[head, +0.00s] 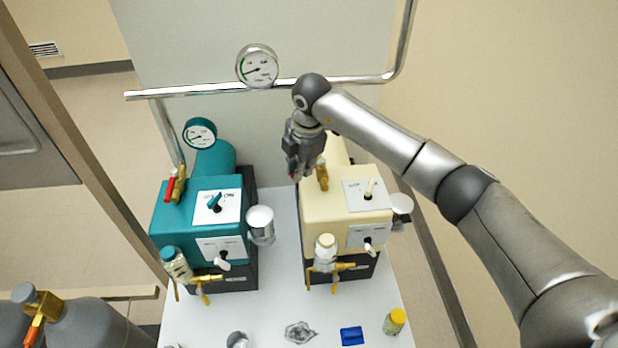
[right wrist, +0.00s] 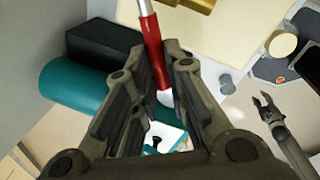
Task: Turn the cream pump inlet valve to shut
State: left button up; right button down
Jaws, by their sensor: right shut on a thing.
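The cream pump (head: 328,222) stands on the right of the white bench, with a brass inlet valve (head: 322,175) at its back left corner. My right gripper (head: 295,170) is at this valve, reaching down from above. In the right wrist view its fingers are shut on the red valve handle (right wrist: 154,45), which runs lengthwise between them with its pale tip lower down. The cream pump's body (right wrist: 245,35) also shows there. The head view mostly hides the handle behind the gripper. My left gripper (right wrist: 265,104) shows only in the right wrist view, its fingers apart and empty.
The teal pump (head: 172,225) with its own red-handled valve (head: 171,188) stands to the left. A gauge (head: 257,66) and pipe run behind. A blue item (head: 352,336), crumpled foil (head: 300,332) and a yellow-capped jar (head: 395,321) lie along the front.

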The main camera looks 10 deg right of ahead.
pick_arm(q)
jog(key=f+b, duration=0.2)
jog(key=s+f+b, duration=0.1)
jog(key=f, duration=0.1)
jog(key=shift+s+a, duration=0.1)
jog(key=shift+a, duration=0.15)
pick_arm(e)
jog(key=w+m, duration=0.1)
jog(key=m, duration=0.1)
jog(key=w+m, duration=0.1)
jog(key=m, duration=0.1)
jog(key=w+a+m+h, duration=0.1)
jog(key=m, duration=0.1)
jog(key=shift+w, duration=0.35)
pick_arm(q)
jog(key=shift+a+r, duration=0.1)
jog(key=shift+a, duration=0.1)
pick_arm(e)
jog(key=shift+d+r, duration=0.1)
pick_arm(q)
jog(key=shift+w, duration=0.2)
pick_arm(e)
jog(key=c, duration=1.5)
grip_release()
